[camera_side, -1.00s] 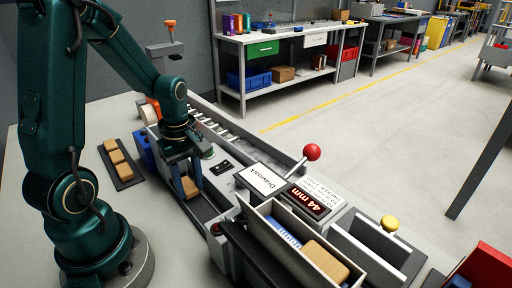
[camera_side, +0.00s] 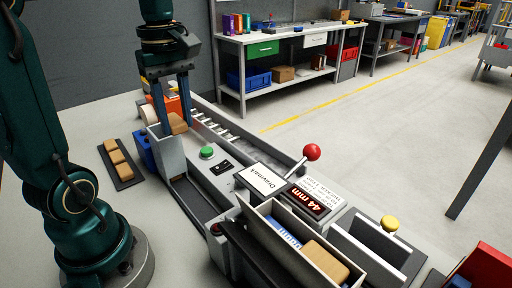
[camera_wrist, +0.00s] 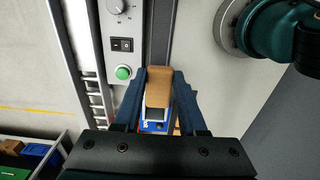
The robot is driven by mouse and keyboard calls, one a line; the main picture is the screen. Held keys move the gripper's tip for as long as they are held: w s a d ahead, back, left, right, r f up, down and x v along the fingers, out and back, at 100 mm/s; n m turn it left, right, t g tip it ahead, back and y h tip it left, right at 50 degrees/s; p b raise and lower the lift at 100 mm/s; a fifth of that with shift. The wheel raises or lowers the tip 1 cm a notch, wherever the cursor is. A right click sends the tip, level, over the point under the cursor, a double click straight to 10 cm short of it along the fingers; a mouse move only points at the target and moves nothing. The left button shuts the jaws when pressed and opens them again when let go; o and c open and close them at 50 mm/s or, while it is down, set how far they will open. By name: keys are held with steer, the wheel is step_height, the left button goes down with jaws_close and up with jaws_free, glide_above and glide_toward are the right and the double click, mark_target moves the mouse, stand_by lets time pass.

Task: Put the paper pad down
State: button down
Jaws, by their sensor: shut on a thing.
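The paper pad looks to be the tan block (camera_side: 177,123) between my fingers. My gripper (camera_side: 172,118) is shut on it and points down at the far end of the machine's channel. The pad appears raised, over or beside an upright grey housing (camera_side: 168,155); whether it touches it I cannot tell. In the wrist view the pad (camera_wrist: 158,86) sits between both blue fingers of my gripper (camera_wrist: 159,80), with a small blue-framed screen partly seen beneath it.
A dark tray (camera_side: 126,179) with several similar tan blocks lies left of the machine. A dark channel (camera_side: 193,199) runs toward the front. A green button (camera_side: 207,152), a red-knobbed lever (camera_side: 311,152) and an open bin (camera_side: 268,207) holding a tan block stand to the right.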

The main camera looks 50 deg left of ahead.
steer(key=shift+r, duration=0.75)
step_height(320, 180, up, 4)
steer(key=shift+r, duration=0.1)
steer(key=s+a, duration=0.4)
steer(key=s, duration=0.3)
glide_above(206, 214)
step_height(206, 214, down, 19)
steer(key=shift+s+r, duration=0.1)
steer(key=shift+f, duration=2)
steer(key=shift+f, duration=0.2)
steer(key=c, duration=0.8)
jaws_free()
steer(key=shift+o, duration=0.2)
